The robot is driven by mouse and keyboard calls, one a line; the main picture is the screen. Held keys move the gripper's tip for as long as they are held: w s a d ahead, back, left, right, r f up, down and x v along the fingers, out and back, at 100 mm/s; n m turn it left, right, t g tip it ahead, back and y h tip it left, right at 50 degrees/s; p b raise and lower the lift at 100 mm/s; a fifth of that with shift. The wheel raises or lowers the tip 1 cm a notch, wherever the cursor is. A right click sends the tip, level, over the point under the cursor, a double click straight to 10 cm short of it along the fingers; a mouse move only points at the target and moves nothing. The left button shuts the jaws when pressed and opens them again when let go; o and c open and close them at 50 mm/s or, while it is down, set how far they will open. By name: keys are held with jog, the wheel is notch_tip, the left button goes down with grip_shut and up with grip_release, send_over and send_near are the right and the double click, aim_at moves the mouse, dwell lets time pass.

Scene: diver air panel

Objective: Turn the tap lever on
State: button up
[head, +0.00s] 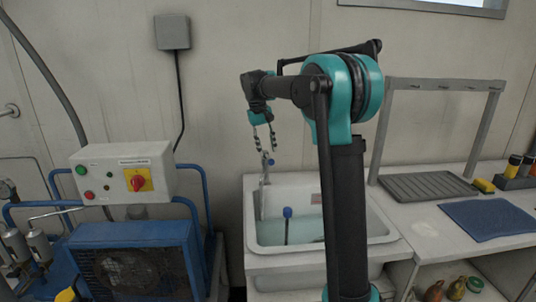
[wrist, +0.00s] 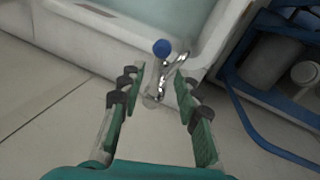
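The chrome tap (head: 263,194) stands at the left side of the white sink (head: 380,238). It also shows in the wrist view (wrist: 176,67), with a curved spout. A blue knob (wrist: 161,47) tops a pale stem beside the spout, and I take this as the tap lever. A blue tip (head: 270,161) shows above the tap in the head view. My gripper (head: 263,146) points down just above it. In the wrist view my gripper (wrist: 155,76) is open and empty, with the tap between its fingers in the picture. No contact is visible.
A second blue-topped dark stem (head: 287,212) stands in the basin. A blue compressor frame (head: 130,262) with a control box (head: 124,172) stands left of the sink. A metal rail (head: 445,84), drying mat (head: 428,185) and blue cloth (head: 488,218) are on the right counter.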

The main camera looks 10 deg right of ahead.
notch_tip(320, 180, up, 8)
jog(key=a, duration=0.1)
jog(key=shift+a+r, duration=0.25)
jog(key=shift+a, duration=0.1)
jog(key=shift+s, duration=0.25)
